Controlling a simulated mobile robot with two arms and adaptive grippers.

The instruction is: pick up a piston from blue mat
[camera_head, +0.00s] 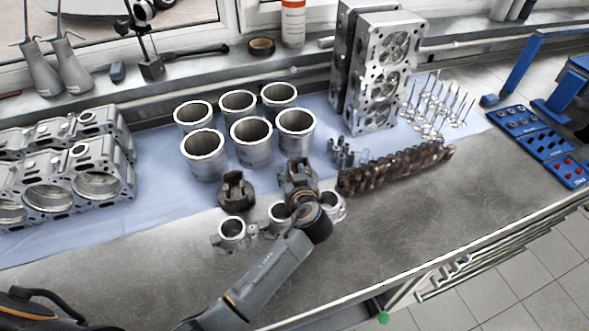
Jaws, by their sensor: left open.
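My left gripper (299,168) reaches in from the lower left over the front part of the blue mat (152,170). It is open, and its fingertips are near the front row of cylinder liners; I see nothing clearly held. A dark, blocky part (236,190), possibly a piston, stands on the mat left of the gripper, apart from it. Silver ring-topped parts stand along the mat's front edge: one at left (232,231), one partly hidden by my wrist (279,214), and one to its right (333,205). I cannot tell whether these are pistons. My right gripper is not in view.
Several cylinder liners (251,143) stand just behind the gripper. Engine blocks (65,170) sit at left, and a cylinder head (380,75) stands upright behind. The front bench (420,215) is clear.

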